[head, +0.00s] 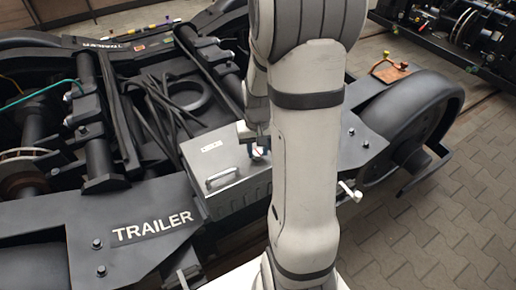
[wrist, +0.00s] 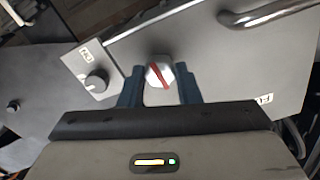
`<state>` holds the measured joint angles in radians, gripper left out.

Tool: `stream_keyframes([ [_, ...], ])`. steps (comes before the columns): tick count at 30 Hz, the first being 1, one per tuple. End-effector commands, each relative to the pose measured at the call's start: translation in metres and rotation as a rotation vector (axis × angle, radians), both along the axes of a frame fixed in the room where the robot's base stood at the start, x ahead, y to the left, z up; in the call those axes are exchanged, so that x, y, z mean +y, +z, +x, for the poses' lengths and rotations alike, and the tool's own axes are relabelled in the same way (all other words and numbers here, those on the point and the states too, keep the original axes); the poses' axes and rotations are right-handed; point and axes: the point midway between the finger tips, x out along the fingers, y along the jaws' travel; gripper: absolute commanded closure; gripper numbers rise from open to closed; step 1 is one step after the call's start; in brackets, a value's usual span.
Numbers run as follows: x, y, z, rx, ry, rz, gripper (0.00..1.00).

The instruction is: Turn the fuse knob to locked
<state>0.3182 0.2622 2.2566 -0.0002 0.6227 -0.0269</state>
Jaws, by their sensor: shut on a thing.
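The fuse knob (wrist: 159,73) is white with a red bar across its face. It sits on the grey lid of a metal box (head: 226,168). In the wrist view the red bar runs steeply, from upper left to lower right. My gripper (wrist: 160,88) has its two dark blue fingers on either side of the knob and is shut on it. In the head view my gripper (head: 257,146) points down at the box lid, with a small part of the knob showing below it.
A smaller grey knob (wrist: 96,82) with a label stands left of the fingers in the wrist view. A metal handle (wrist: 268,14) is on the lid. The black frame marked TRAILER (head: 153,227) and a wheel (head: 415,115) lie around the box.

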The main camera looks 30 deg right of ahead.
Motion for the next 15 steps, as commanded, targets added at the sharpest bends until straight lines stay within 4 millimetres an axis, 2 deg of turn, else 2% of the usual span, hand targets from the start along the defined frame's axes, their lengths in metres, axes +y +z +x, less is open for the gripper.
stream_keyframes([
  [1,0.0,0.0001,0.0,0.0,0.0,0.0,0.77],
  [7,0.0002,0.0001,0.0001,0.0,0.0,0.0,0.93],
  [15,0.0004,0.0007,0.0,0.0,-0.08,-0.001,0.93],
])
